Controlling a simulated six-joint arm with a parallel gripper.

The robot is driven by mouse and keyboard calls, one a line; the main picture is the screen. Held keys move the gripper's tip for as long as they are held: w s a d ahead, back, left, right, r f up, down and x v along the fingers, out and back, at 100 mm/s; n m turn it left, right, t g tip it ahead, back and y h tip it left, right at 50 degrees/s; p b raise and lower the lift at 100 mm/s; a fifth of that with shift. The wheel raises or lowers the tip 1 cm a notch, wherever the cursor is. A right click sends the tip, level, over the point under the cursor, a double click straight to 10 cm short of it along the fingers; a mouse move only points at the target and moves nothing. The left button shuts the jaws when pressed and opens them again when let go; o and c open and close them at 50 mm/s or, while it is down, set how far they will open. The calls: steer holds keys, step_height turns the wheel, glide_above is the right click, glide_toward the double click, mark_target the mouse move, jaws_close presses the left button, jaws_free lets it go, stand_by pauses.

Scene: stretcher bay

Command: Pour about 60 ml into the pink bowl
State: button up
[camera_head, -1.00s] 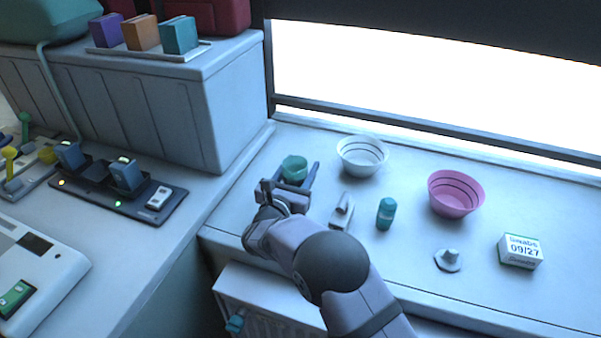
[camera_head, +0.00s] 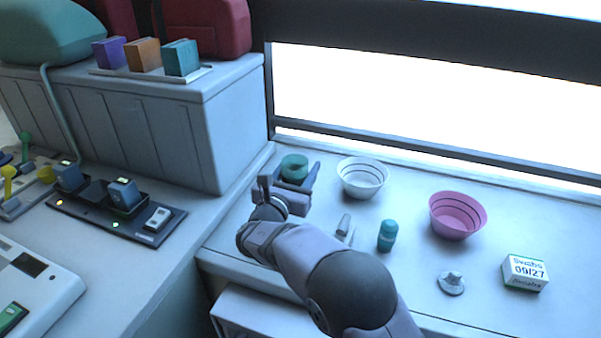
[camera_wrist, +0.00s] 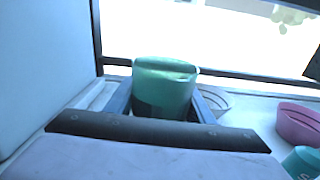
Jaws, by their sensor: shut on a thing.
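My gripper (camera_head: 291,178) is shut on a green cup (camera_head: 294,166) at the back left of the counter. In the wrist view the green cup (camera_wrist: 165,88) stands upright between the two fingers, its lower part dark. Its contents cannot be seen. The pink bowl (camera_head: 457,215), with dark rings inside, stands upright on the counter to the right, well apart from my gripper. Its edge also shows at the right of the wrist view (camera_wrist: 298,124).
A white bowl (camera_head: 362,178) stands between the cup and the pink bowl. A tall cabinet (camera_head: 170,135) borders the left. A window sill runs behind.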

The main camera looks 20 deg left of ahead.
steer(key=shift+r, duration=0.25)
